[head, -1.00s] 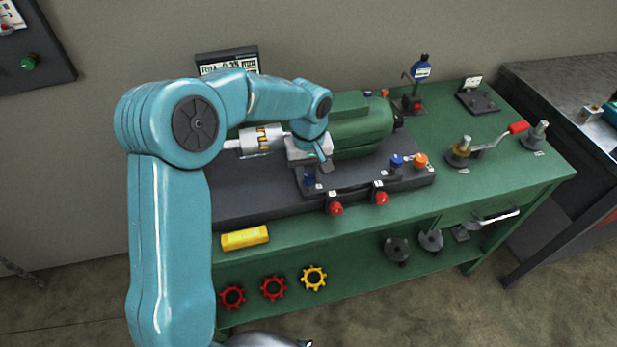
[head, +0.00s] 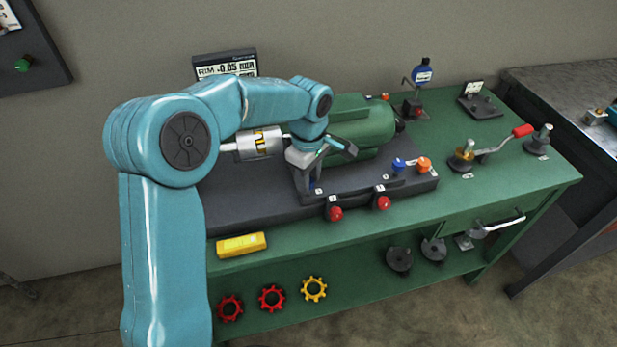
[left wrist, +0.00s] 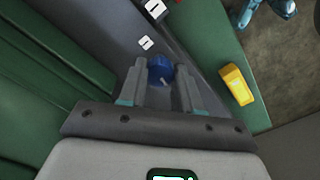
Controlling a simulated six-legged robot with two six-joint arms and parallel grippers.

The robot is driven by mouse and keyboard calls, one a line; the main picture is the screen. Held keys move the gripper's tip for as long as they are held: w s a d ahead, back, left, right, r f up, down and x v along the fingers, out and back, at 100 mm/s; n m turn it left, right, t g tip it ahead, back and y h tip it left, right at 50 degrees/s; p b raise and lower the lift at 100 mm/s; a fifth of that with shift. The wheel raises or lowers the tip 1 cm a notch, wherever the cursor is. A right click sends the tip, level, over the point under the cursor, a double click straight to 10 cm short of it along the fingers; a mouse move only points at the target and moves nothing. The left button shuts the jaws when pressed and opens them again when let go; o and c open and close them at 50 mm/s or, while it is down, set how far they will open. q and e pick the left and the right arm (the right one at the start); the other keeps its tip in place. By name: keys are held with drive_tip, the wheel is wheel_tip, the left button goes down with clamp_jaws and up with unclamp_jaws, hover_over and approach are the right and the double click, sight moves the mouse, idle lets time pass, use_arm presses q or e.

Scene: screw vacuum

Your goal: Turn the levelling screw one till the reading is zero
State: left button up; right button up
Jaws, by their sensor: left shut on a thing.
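My left gripper (head: 310,180) points down at the front left of the dark motor base. In the left wrist view its two fingers (left wrist: 160,66) are shut on a blue screw knob (left wrist: 160,74), one on each side. A white label (left wrist: 146,43) lies beside the knob. In the head view the gripper mostly hides this screw. The display (head: 226,65) on the wall side reads about -0.05 mm; its lower lines are partly covered by my arm. My right gripper is not in view.
The green motor (head: 350,130) stands behind my gripper. Another blue knob (head: 398,164) and an orange knob (head: 424,164) stand to the right. Red knobs (head: 335,214) line the base's front edge. A yellow block (head: 241,245) lies at the bench's front left.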

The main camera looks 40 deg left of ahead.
use_arm(q)
drive_tip(key=shift+a+r, duration=0.1)
idle(0.3)
drive_tip(key=o, duration=1.1)
drive_tip(key=shift+a, duration=0.1)
drive_tip(key=shift+c, duration=0.2)
drive_tip(key=shift+r, duration=0.25)
wheel_tip(320, 180, up, 16)
drive_tip(key=p, duration=0.1)
drive_tip(key=shift+f+p, duration=0.15)
drive_tip(key=shift+p, duration=0.25)
drive_tip(key=shift+s, duration=0.1)
